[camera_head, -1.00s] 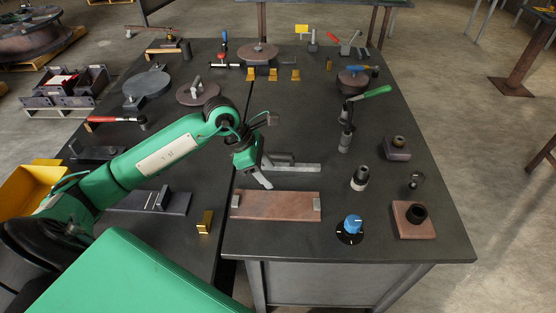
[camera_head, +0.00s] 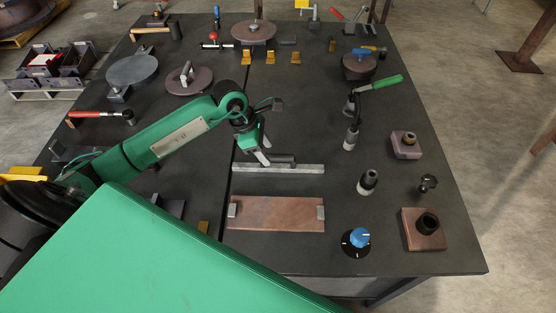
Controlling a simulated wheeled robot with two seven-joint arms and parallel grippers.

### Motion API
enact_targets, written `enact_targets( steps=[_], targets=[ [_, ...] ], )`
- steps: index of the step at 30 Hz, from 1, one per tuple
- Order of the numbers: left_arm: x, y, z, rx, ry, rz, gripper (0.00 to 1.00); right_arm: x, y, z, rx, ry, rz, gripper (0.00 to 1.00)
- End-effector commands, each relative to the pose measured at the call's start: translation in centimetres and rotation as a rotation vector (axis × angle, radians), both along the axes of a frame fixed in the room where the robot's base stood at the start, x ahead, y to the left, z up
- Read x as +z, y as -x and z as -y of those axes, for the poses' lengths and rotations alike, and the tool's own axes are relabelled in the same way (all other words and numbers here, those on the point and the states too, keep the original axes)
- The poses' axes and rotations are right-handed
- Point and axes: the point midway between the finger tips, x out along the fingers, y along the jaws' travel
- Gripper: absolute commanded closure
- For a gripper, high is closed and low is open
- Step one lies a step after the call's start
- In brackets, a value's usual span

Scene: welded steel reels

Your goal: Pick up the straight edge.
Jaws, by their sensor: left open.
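The straight edge (camera_head: 300,168) looks to be the long, light grey metal bar lying flat on the dark table, with a darker handle-like piece along its far side. My left gripper (camera_head: 265,152) is open at the bar's left half, with its fingers pointing down beside the dark piece. The fingers cover part of the bar and the piece. I cannot tell whether they touch it. Nothing shows between the fingers. My right gripper is not in view.
A copper-brown plate (camera_head: 275,214) with grey end blocks lies in front of the bar. A blue-topped knob (camera_head: 358,239) and a dark cylindrical fitting (camera_head: 367,182) stand to the right. A green-handled tool (camera_head: 377,83) lies farther back. Bare table surrounds the bar's right end.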

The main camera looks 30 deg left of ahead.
Motion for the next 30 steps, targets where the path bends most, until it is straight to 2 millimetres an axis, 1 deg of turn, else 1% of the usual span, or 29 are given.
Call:
enact_targets(
  steps=[1,3,8,11,13,17,18,21,25,30],
  targets=[
    [-0.6,-0.1,0.4,0.001,0.002,-0.003,0.51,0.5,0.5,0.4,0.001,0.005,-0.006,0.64],
    [-1.6,-0.3,0.6,0.001,0.002,-0.002,0.51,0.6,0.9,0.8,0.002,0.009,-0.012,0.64],
    [-2.7,-0.6,1.0,0.0,0.0,0.0,0.51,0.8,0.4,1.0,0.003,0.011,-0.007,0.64],
    [-3.2,-0.8,1.2,0.001,0.001,-0.001,0.51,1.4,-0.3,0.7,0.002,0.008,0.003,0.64],
    [-3.8,-1.0,1.4,0.001,0.002,-0.002,0.51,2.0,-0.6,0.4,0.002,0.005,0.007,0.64],
    [-5.4,-1.6,1.8,0.002,0.003,-0.003,0.51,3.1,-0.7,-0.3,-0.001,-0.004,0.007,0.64],
    [-6.0,-1.7,2.0,0.002,0.003,-0.002,0.51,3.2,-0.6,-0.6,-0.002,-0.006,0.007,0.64],
    [-7.0,-1.9,2.3,0.001,0.001,-0.001,0.51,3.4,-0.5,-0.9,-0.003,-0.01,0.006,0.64],
    [-7.6,-2.0,2.4,0.0,0.0,0.001,0.51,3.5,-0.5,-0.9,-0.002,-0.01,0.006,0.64],
    [-7.6,-2.0,2.4,0.0,-0.001,0.002,0.51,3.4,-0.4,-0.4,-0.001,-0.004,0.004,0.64]
  ],
)
